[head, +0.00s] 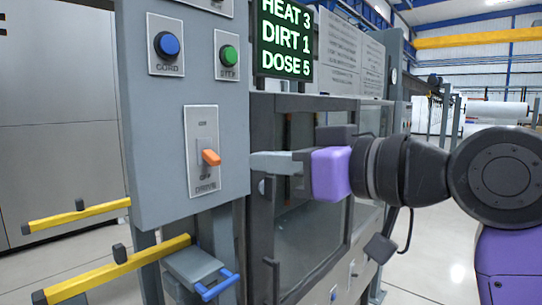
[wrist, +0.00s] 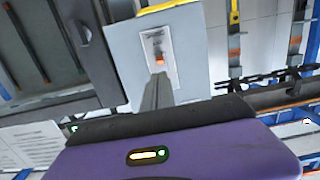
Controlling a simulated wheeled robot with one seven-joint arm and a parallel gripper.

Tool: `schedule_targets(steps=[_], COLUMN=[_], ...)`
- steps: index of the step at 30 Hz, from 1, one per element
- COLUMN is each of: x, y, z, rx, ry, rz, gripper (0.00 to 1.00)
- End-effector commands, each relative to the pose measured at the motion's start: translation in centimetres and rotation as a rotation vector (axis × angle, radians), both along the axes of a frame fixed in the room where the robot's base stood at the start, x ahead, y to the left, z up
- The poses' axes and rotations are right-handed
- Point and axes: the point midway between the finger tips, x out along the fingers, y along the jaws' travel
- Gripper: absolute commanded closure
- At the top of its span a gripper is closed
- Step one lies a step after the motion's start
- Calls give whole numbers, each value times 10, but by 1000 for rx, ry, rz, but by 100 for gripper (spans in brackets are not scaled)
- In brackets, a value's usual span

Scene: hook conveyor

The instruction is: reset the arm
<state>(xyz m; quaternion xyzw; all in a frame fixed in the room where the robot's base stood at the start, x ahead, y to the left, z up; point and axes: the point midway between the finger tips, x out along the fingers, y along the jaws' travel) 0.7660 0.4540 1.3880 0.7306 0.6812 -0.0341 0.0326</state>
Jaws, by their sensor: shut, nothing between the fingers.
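My arm reaches in from the right in the head view. My gripper (head: 258,163) points left, with its grey fingers together and nothing between them. Its tips are near the right edge of the grey control panel (head: 160,100), to the right of the orange switch lever (head: 211,157). I cannot tell whether the tips touch the panel. In the wrist view the shut fingers (wrist: 158,82) point at the switch plate (wrist: 157,50), with the orange lever (wrist: 159,60) just beyond them. In the head view the lever sticks out near the lower part of its plate.
A blue button (head: 168,45) and a green button (head: 228,55) sit above the switch. A screen (head: 285,38) reads HEAT 3, DIRT 1, DOSE 5. A glass-fronted cabinet (head: 310,240) stands behind my gripper. Yellow bars (head: 75,215) and a blue-handled part (head: 205,275) stick out below.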

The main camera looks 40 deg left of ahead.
Motion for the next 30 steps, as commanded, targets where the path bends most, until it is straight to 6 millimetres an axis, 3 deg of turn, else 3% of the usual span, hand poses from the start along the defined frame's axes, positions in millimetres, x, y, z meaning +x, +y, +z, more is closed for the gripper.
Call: schedule_targets(steps=[20, 23, 27, 30], x=[0, 5, 18, 34], y=[0, 1, -7, -21], z=[1, 11, 46, 52], rx=[8, 53, 177, 282], ry=[4, 5, -38, -47], rz=[-1, -24, -108, -194], gripper=[100, 100, 100, 100])
